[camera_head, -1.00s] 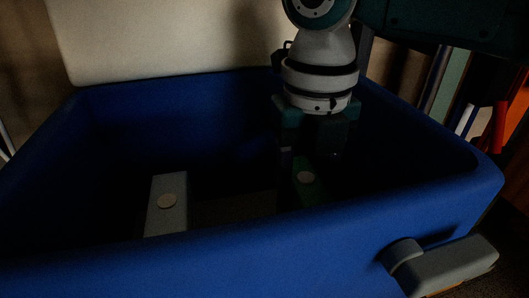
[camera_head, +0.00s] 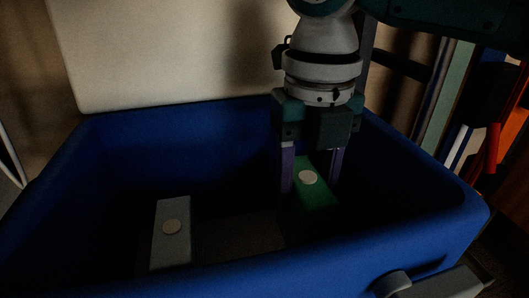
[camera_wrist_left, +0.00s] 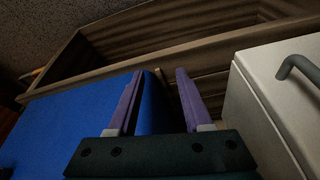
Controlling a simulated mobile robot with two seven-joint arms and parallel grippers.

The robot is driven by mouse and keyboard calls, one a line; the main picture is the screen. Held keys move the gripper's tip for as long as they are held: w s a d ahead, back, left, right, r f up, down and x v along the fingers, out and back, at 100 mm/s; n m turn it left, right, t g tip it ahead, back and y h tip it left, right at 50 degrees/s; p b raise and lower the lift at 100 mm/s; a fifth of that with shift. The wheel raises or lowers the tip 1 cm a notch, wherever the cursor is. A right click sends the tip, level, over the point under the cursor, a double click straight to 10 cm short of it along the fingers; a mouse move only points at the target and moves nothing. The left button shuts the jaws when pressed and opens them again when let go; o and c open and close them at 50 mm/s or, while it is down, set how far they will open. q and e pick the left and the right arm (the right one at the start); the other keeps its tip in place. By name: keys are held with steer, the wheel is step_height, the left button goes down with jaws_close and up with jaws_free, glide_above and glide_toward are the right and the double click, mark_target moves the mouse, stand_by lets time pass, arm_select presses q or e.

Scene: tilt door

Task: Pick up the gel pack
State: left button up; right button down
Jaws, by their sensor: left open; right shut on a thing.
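A green block-shaped pack with a pale round disc (camera_head: 312,196), which I take to be the gel pack, is between the purple fingers of my right gripper (camera_head: 312,188). The right gripper points down inside the blue bin (camera_head: 250,281) and is shut on the pack. The pack's lower part is in shadow, so its gap to the bin floor is hard to judge. My left gripper (camera_wrist_left: 158,74) shows in the left wrist view, open, with nothing held between its purple fingers.
A grey block with a pale disc (camera_head: 172,250) stands in the bin, left of the green pack. A grey latch or handle (camera_head: 430,284) is on the bin's front right. The left wrist view shows a wooden compartment (camera_wrist_left: 170,52) and a white cabinet with a grey handle (camera_wrist_left: 296,66).

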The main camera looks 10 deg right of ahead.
step_height(320, 180, up, 16)
steer(key=p, duration=0.6)
steer(key=shift+f, duration=0.1)
steer(key=c, duration=0.8)
jaws_free()
jaws_close()
